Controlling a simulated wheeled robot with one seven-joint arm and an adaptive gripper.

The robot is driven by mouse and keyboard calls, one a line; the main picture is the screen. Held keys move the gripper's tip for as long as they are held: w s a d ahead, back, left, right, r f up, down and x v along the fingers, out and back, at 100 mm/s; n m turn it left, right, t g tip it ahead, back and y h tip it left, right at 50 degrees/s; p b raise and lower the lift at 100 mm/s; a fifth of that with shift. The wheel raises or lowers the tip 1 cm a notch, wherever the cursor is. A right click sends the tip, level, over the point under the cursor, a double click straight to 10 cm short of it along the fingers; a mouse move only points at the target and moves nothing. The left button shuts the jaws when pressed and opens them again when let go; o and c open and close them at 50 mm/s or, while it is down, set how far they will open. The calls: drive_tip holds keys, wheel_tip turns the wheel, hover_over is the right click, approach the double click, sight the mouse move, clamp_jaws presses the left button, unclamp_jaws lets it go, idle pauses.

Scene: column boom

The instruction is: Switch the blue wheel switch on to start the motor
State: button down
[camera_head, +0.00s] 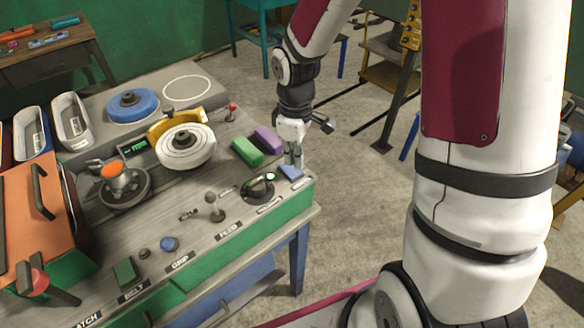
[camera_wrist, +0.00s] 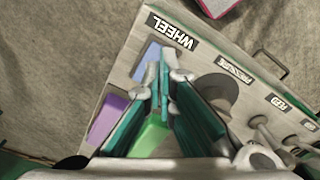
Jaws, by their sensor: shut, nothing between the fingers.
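The blue wheel switch (camera_head: 291,172) is a small blue block at the right front corner of the bench panel. In the wrist view the switch (camera_wrist: 146,60) lies beside the white WHEEL label (camera_wrist: 170,30). My gripper (camera_head: 296,163) points down just behind and over the switch in the head view. In the wrist view my gripper (camera_wrist: 165,65) is shut and empty, its fingertips just right of the switch. The fingers hide part of the panel there. I cannot tell whether they touch the switch, or which way it is tipped. A white wheel (camera_head: 185,146) sits under a yellow guard.
A green block (camera_head: 247,151) and a purple block (camera_head: 268,139) lie close behind the switch. A round black dial (camera_head: 260,187) is just left of it. Levers, including the feed lever (camera_head: 214,207), stand further left. Open floor (camera_head: 350,220) lies right of the bench.

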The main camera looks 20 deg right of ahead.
drive_tip(key=shift+r+p, duration=0.85)
drive_tip(key=shift+r, duration=1)
wheel_tip(320, 180, up, 8)
drive_tip(key=m+t, duration=0.1)
drive_tip(key=m, duration=0.1)
hover_over(295, 174)
drive_tip(key=s, duration=0.2)
drive_tip(key=s+r+m+t+b, duration=0.2)
drive_tip(key=s+r+m+t, duration=0.2)
drive_tip(key=s+r, duration=0.9)
drive_tip(key=s+m, duration=0.3)
drive_tip(key=shift+m+t, duration=0.3)
drive_tip(key=shift+a+r, duration=0.1)
